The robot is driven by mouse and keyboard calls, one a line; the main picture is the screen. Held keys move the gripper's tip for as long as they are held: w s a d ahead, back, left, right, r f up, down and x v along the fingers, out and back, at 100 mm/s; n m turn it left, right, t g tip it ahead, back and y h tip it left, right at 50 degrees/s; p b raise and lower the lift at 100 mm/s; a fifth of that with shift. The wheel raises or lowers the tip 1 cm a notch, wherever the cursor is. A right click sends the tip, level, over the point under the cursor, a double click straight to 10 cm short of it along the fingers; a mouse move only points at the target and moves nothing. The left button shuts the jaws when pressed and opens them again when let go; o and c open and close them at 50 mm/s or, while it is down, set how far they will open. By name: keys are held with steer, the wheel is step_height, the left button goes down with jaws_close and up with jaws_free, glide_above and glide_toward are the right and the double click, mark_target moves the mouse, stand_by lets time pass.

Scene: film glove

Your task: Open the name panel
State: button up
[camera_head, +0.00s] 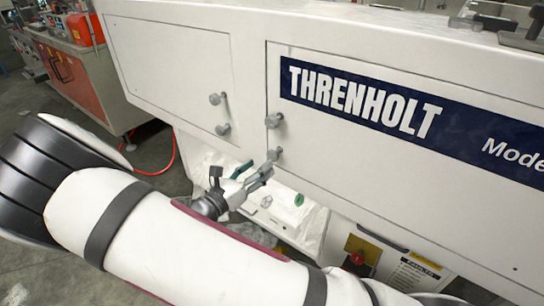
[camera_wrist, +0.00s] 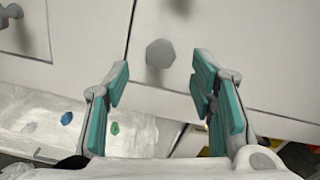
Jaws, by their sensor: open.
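The name panel (camera_head: 400,165) is a white door with a dark blue "THRENHOLT" sign (camera_head: 365,102). It looks closed, flush with the white cabinet. Two grey knobs sit near its left edge, an upper knob (camera_head: 274,120) and a lower knob (camera_head: 274,154). My gripper (camera_head: 266,170) is just below the lower knob in the head view. In the wrist view my gripper (camera_wrist: 160,82) is open, its green-padded fingers apart and empty. A grey knob (camera_wrist: 160,53) shows between and just beyond the fingertips; whether they touch it cannot be told.
A plain panel (camera_head: 170,65) with two knobs lies to the left. Below is a pale tray-like surface (camera_head: 310,225) with small coloured bits. A red button (camera_head: 357,257) sits lower right. A red-fronted cart (camera_head: 70,80) stands at far left, with floor between.

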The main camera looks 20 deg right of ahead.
mark_target(271, 157)
steer(key=b+x, duration=0.1)
steer(key=x, duration=0.6)
steer(key=shift+w+d, duration=0.1)
steer(key=shift+d, duration=0.1)
jaws_close()
